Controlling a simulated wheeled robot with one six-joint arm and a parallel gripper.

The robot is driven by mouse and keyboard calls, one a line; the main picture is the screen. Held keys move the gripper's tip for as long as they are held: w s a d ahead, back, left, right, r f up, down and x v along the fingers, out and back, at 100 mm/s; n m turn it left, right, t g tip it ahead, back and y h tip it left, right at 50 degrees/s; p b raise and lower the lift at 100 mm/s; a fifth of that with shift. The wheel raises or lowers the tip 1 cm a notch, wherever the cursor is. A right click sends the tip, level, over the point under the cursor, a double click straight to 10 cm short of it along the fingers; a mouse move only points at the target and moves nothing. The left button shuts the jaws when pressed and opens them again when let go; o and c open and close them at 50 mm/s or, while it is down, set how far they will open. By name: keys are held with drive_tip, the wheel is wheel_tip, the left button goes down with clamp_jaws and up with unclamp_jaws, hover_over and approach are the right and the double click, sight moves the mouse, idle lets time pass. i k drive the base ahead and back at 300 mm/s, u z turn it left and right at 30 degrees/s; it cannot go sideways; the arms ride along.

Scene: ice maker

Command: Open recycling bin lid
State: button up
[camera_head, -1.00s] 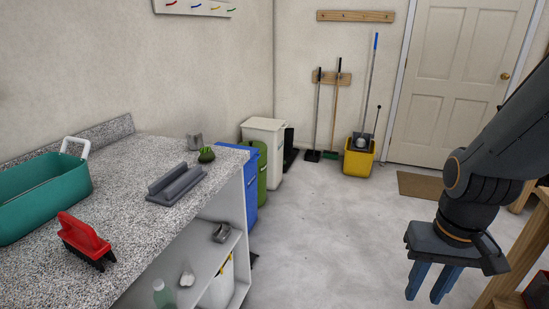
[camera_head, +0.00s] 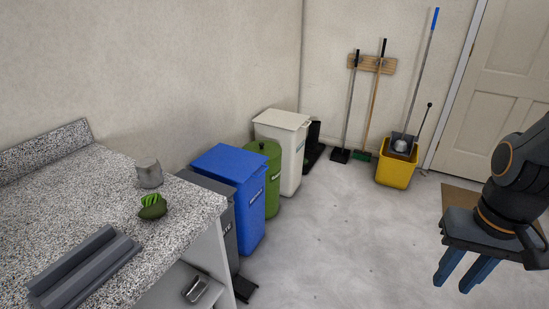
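A row of lidded bins stands on the floor along the left wall, past the end of the counter. The nearest is a dark grey bin (camera_head: 229,236), partly hidden by the counter. Behind it are a blue bin (camera_head: 251,214), a green round bin (camera_head: 272,190) and a white bin (camera_head: 291,170). Their lids look shut. Their labels are too small to read surely, so I cannot tell which says recycling. My gripper (camera_head: 452,287) hangs at the right, fingers down, open and empty, well apart from the bins.
The speckled counter (camera_head: 75,183) fills the left, with a metal cup (camera_head: 149,173), a green plant-like item (camera_head: 152,206) and a grey tray (camera_head: 85,268). A yellow mop bucket (camera_head: 396,170) and brooms stand at the back. The middle floor is clear.

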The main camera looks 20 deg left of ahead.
sight(236, 165)
drive_tip(key=i, duration=1.15)
drive_tip(key=u, duration=1.05)
